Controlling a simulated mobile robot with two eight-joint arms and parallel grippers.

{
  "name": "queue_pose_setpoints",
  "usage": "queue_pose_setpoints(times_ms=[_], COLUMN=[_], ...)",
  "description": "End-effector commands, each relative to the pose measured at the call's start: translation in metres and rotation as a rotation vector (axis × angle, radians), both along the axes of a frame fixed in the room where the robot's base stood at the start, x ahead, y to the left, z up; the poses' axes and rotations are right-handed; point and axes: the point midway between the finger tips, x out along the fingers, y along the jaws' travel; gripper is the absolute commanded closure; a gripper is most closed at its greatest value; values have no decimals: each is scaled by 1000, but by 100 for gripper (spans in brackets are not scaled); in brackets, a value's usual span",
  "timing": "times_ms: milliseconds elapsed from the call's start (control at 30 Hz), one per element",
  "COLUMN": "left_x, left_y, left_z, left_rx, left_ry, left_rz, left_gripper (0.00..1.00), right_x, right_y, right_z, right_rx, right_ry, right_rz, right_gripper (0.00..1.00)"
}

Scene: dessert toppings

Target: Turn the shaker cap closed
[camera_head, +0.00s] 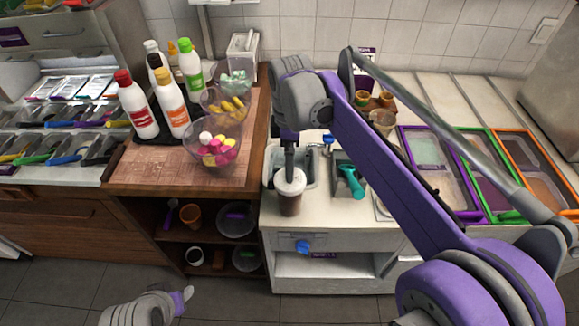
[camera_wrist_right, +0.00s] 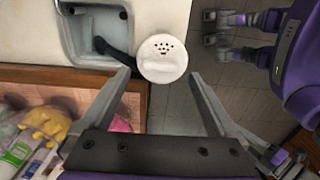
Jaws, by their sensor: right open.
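The shaker (camera_head: 289,203) stands upright near the front edge of the white counter, with a brown body and a white cap (camera_head: 290,181). In the right wrist view the round cap (camera_wrist_right: 162,58) shows several dark holes and lies just beyond the gap between my fingertips. My right gripper (camera_head: 289,160) points down over the cap; in its wrist view the right gripper (camera_wrist_right: 160,82) is open, with nothing between its fingers. Part of my left arm (camera_head: 145,306) shows low in the head view, away from the shaker; its finger state is unclear.
A sink (camera_head: 308,168) lies behind the shaker, with a teal scoop (camera_head: 351,182) to its right. A wooden counter (camera_head: 140,176) on the left holds bottles and a bowl of colourful sweets (camera_head: 213,160). Framed topping bins (camera_head: 432,150) stand right. The floor in front is clear.

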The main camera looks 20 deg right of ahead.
Motion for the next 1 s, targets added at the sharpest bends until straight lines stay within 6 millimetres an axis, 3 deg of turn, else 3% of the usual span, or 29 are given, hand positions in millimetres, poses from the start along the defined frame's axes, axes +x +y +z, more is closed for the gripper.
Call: queue_pose_setpoints(times_ms=[200,567,1000], left_x=[-1,-1,-1], left_y=[0,0,0], left_z=[-2,-3,-3], left_rx=[0,0,0], left_ry=[1,2,2], left_rz=[0,0,0], left_gripper=[50,50,50], right_x=[0,0,0], right_y=[0,0,0], right_z=[-27,-32,-31], right_rx=[0,0,0], right_ry=[0,-1,-1], right_rz=[-1,-1,-1], right_gripper=[5,5,82])
